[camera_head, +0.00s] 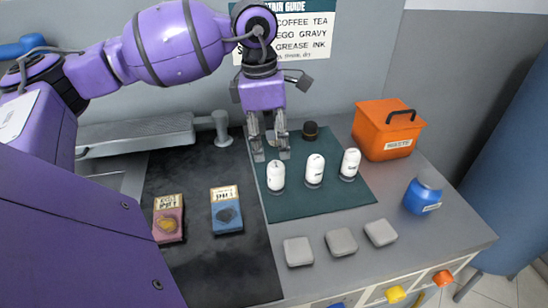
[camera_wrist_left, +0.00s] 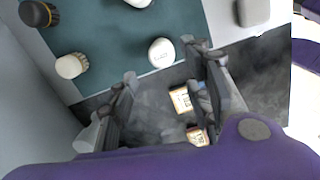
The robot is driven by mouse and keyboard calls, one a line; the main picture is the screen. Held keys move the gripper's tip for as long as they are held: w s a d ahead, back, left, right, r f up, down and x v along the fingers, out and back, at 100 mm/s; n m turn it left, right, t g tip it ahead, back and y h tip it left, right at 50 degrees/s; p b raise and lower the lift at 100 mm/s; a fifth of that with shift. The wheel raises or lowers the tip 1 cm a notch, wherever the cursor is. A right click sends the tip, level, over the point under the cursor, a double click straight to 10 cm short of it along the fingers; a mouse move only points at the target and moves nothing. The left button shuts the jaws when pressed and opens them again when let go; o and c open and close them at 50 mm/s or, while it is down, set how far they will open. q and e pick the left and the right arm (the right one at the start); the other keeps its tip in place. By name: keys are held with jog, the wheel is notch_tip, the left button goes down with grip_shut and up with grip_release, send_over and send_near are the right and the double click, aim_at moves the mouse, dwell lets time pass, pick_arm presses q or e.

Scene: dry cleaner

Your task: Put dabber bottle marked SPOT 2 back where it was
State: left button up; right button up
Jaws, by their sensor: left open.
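Three white dabber bottles stand upright on the dark green mat (camera_head: 345,197): a left one (camera_head: 276,176), a middle one (camera_head: 314,170) and a right one (camera_head: 350,163). Their labels are too small to read, so I cannot tell which is SPOT 2. My left gripper (camera_head: 270,154) points down over the mat's back left, just behind the left bottle, open and empty. In the left wrist view its fingers (camera_wrist_left: 160,66) are spread apart, with a white bottle (camera_wrist_left: 161,53) beyond them. My right gripper is not in view.
A dark brush (camera_head: 310,131) and a pale brush (camera_wrist_left: 71,66) stand at the mat's back. An orange box (camera_head: 388,130) and blue jar (camera_head: 422,195) are to the right. Three grey pads (camera_head: 341,242) lie in front. Pink (camera_head: 168,219) and blue (camera_head: 226,210) tagged swatches lie left.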

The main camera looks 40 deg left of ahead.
pick_arm(q)
jog(key=shift+s+a+r, duration=0.1)
jog(key=shift+r, duration=1.25)
jog(key=shift+f, duration=0.1)
